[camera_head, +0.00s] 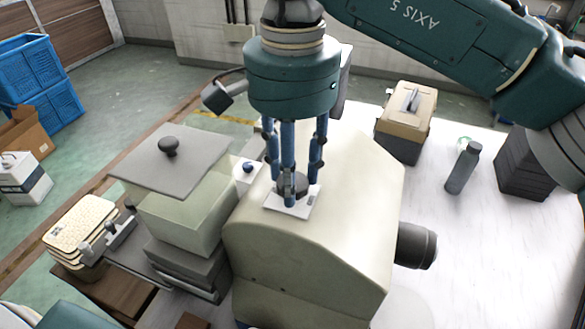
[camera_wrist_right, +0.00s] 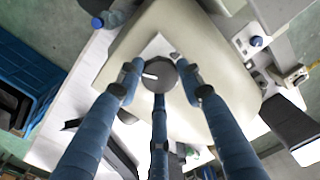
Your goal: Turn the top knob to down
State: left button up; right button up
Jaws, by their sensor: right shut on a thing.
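The top knob is a dark round dial (camera_wrist_right: 162,77) with a white pointer mark, which points left in the right wrist view. It sits on a small white plate (camera_head: 292,207) on top of the cream machine housing (camera_head: 345,200). My right gripper (camera_head: 293,185) comes down from above, and its three blue fingers are closed around the knob. In the right wrist view the fingertips (camera_wrist_right: 160,80) sit at the knob's sides, and the plate (camera_wrist_right: 155,48) shows beyond them. In the head view the fingers hide much of the knob. My left gripper is not in view.
Left of the housing stands a block with a grey lid and black knob (camera_head: 168,147). A small white panel with a blue-black knob (camera_head: 247,168) is beside it. A beige switch box (camera_head: 408,110) and grey bottle (camera_head: 463,168) stand right. The white table is clear at lower right.

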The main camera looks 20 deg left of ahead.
jog(key=n, duration=0.6)
jog(key=shift+w+r+p, duration=0.1)
jog(key=shift+r+p, duration=0.15)
jog(key=shift+p, duration=0.1)
jog(key=n, duration=0.6)
jog(key=shift+p, duration=0.3)
jog(key=shift+n, duration=0.3)
jog(key=o, duration=1.2)
jog(key=shift+f, duration=0.15)
jog(key=shift+c, duration=0.2)
notch_tip(320, 180, up, 12)
